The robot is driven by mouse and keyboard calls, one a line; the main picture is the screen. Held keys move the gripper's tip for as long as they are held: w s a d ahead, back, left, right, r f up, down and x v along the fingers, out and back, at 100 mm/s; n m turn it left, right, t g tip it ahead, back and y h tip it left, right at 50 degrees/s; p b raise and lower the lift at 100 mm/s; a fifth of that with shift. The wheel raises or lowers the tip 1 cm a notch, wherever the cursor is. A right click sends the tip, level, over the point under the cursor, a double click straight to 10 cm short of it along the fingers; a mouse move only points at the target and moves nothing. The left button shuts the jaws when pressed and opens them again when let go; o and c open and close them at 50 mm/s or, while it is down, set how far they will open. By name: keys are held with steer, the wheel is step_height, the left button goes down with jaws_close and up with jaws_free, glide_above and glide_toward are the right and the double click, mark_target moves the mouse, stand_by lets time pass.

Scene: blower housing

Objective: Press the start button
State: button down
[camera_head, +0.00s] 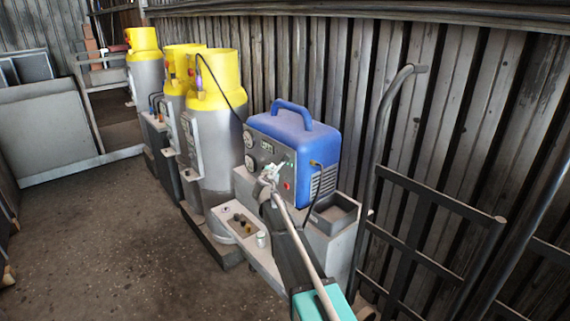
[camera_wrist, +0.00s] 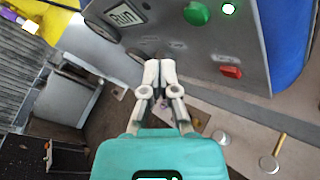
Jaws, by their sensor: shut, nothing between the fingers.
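The blue machine (camera_head: 312,140) stands on a grey bench against the wall, its grey front panel facing my gripper. A small display (camera_wrist: 124,16) on the panel appears to read "RUN". A red switch (camera_wrist: 231,72) sits lower on the panel. My gripper (camera_wrist: 159,66) is shut and empty, its tips below and left of the green button in that view. In the head view, my gripper (camera_head: 268,176) is in front of the panel; contact cannot be told.
Yellow-topped grey cylinders (camera_head: 215,110) stand left of the machine. A hand truck (camera_head: 425,205) leans at the right. An open dark tray (camera_head: 332,214) and a low shelf with small fittings (camera_head: 240,222) are near the machine. The floor at left is clear.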

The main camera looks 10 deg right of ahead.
steer(key=shift+s+a, duration=0.3)
steer(key=shift+a, duration=0.25)
steer(key=shift+s+a, duration=0.3)
steer(key=shift+a, duration=0.2)
steer(key=shift+d, duration=0.1)
steer(key=s+d+f+m+g+h+p, duration=0.1)
steer(key=s+d+f+m+g, duration=0.35)
steer(key=s+m, duration=0.35)
steer(key=s+d+f+m+g+h+p, duration=0.1)
steer(key=s+d+f+m+g, duration=0.3)
steer(key=s+d+m, duration=0.45)
steer(key=s+a+f+m+g+y, duration=0.1)
steer(key=s+m+g+y, duration=0.1)
steer(key=s, duration=0.6)
steer(key=s+a+f+m+g+y, duration=0.2)
steer(key=s+m+g, duration=0.1)
steer(key=s, duration=0.5)
steer(key=s+a+f+m+g+y+p, duration=0.1)
steer(key=s+m, duration=0.3)
steer(key=s, duration=0.5)
steer(key=shift+a+f+g+y, duration=0.2)
steer(key=shift+a+g+y, duration=0.4)
steer(key=shift+a+g, duration=0.1)
